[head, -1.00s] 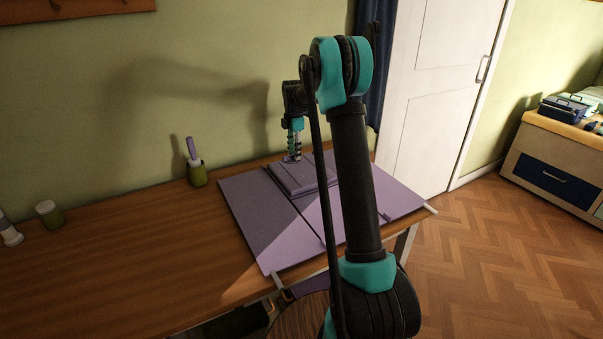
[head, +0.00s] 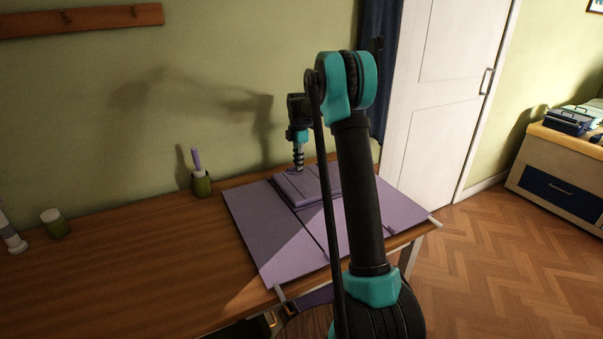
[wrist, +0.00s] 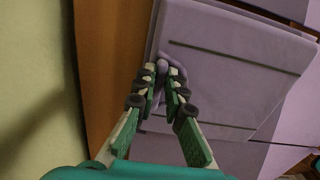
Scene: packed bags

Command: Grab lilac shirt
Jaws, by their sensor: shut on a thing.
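The lilac shirt (head: 318,184) lies as a flat folded bundle on the back part of a lilac folding board (head: 262,225). In the wrist view the shirt (wrist: 235,75) fills the middle and right, with a dark line across it. My gripper (head: 298,170) points down at the shirt's back left edge. In the wrist view my gripper (wrist: 162,78) is shut on a bunched bit of lilac cloth at that edge. The fingertips hide part of the pinch. My arm hides some of the board in the head view.
A green cup with a lilac-handled tool (head: 202,183) stands left of the board. A small jar (head: 54,223) and a white bottle (head: 10,235) stand at far left.

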